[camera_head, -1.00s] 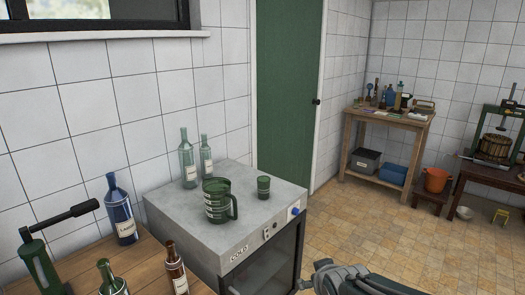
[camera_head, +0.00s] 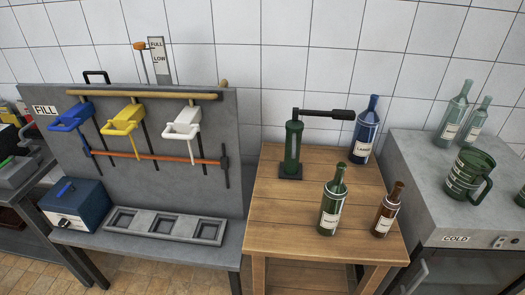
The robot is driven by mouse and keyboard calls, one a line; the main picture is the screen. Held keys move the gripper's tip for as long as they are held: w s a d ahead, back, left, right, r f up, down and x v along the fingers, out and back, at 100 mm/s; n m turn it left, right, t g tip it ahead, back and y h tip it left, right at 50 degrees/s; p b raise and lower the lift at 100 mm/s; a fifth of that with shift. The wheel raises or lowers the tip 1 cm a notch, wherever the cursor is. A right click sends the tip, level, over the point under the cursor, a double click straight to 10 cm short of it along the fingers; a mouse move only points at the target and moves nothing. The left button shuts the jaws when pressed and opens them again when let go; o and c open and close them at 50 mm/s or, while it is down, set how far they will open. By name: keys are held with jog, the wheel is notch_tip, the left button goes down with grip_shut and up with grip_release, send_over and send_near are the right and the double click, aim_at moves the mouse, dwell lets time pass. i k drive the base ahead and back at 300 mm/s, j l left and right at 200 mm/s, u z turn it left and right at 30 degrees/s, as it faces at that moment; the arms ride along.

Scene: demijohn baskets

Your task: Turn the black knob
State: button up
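I cannot clearly make out a black knob in the current head view. The grey COLD cabinet (camera_head: 424,205) at the right edge has a small pale control plate (camera_head: 501,242) with dark marks on its front; they are too small to tell as a knob. A blue box (camera_head: 76,206) at the lower left has a small dark fitting on its pale front, also unclear. A green bottle corker (camera_head: 293,150) with a black lever (camera_head: 328,114) stands on the wooden table. My gripper is not in view.
The wooden table (camera_head: 278,208) also carries a blue bottle (camera_head: 366,130), a green bottle (camera_head: 333,203) and a brown bottle (camera_head: 388,210). A grey FILL station (camera_head: 216,127) with blue, yellow and white levers stands left. A green jug (camera_head: 466,175) and two pale bottles top the cabinet.

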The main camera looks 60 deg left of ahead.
aim_at(64, 224)
jog(key=u, duration=2.9)
jog(key=i+j, duration=0.35)
jog(key=i, duration=0.2)
jog(key=i+j, duration=0.35)
jog(key=i, duration=0.25)
jog(key=i+j, duration=0.35)
jog(key=i, duration=0.2)
jog(key=i+j, duration=0.35)
jog(key=i, duration=0.25)
